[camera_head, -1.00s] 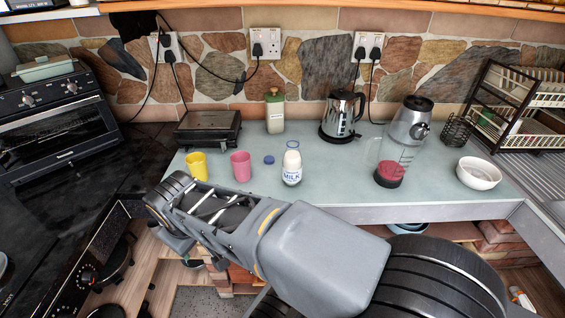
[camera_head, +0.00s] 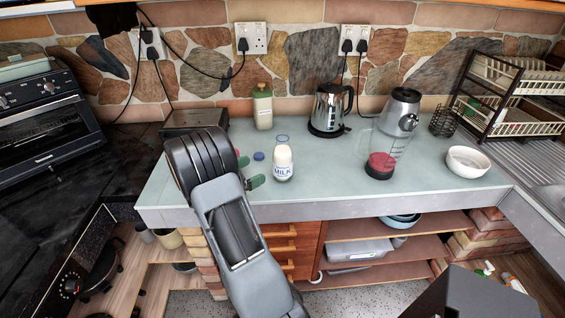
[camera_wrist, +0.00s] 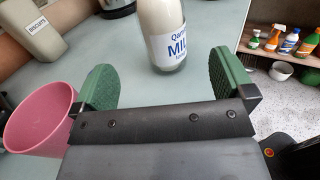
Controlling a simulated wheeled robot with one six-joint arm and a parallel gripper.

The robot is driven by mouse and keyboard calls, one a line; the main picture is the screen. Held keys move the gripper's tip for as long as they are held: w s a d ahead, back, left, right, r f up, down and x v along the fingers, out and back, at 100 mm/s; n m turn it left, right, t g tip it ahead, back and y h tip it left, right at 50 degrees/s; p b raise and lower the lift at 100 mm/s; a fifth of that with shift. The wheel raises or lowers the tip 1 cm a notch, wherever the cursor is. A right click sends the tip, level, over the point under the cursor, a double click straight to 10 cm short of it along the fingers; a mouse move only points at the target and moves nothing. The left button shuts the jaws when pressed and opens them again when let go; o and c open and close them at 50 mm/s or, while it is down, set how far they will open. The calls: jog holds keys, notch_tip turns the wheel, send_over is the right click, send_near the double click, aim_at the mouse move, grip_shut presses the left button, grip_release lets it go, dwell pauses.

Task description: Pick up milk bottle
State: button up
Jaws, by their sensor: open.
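The milk bottle (camera_head: 283,160) is a clear glass bottle of white milk with a blue-lettered label. It stands upright on the pale counter (camera_head: 330,180). My gripper (camera_head: 250,172) is just left of it in the head view, with green finger pads. In the wrist view my gripper (camera_wrist: 165,88) is open and empty, its two green pads apart. There the bottle (camera_wrist: 165,30) stands ahead of the pads, between them in the picture, and its top is cut off by the frame. I see no contact between pads and bottle.
A pink cup (camera_wrist: 40,118) stands close to my left pad in the wrist view. A biscuits jar (camera_head: 263,108), a kettle (camera_head: 328,110) and a blender jug (camera_head: 383,158) stand behind and to the right. The counter's front is clear.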

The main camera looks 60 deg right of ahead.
aim_at(276, 152)
jog(key=p+x, duration=0.2)
jog(key=x, duration=1)
jog(key=shift+s+p, duration=0.1)
jog(key=shift+p, duration=0.2)
jog(key=shift+c, duration=0.4)
jog(key=c, duration=1.3)
jog(key=shift+r, duration=0.2)
jog(key=shift+r, duration=1.3)
jog(key=shift+a+r, duration=0.2)
jog(key=shift+r, duration=0.1)
jog(key=s+a+r+b, duration=0.1)
jog(key=s+a+r, duration=0.3)
jog(key=a+r, duration=0.5)
jog(key=shift+a+b, duration=0.35)
jog(key=shift+a, duration=1.4)
jog(key=shift+s+a+r, duration=0.15)
jog(key=shift+a+r, duration=0.05)
